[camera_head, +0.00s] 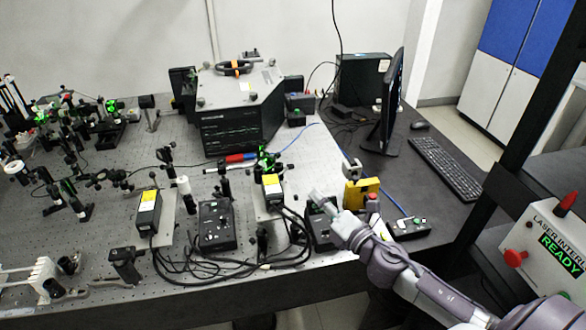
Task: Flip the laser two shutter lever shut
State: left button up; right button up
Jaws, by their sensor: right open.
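Two black laser boxes with yellow labels stand on the optical bench (100,255): one at the left (149,212), one at the right (271,192). I cannot read which is laser two, and no shutter lever can be made out at this size. A black control box (217,228) sits between them. Another dark box (318,236) is partly hidden by my right gripper. My right gripper (318,198) is open, above that box and to the right of the right laser. Its fingertips are small and hard to separate from the background. My left gripper is out of view.
Black cables (215,272) loop along the bench front. A yellow block (361,192) and a small dark box (408,229) lie close to my right arm. A large dark instrument (240,115), monitor (392,105) and keyboard (445,168) stand behind. A laser interlock panel (545,245) reads READY.

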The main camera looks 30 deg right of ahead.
jog(key=w+a+p, duration=0.1)
jog(key=w+p, duration=0.1)
jog(key=w, duration=1)
jog(key=shift+w+a+p, duration=0.4)
grip_shut()
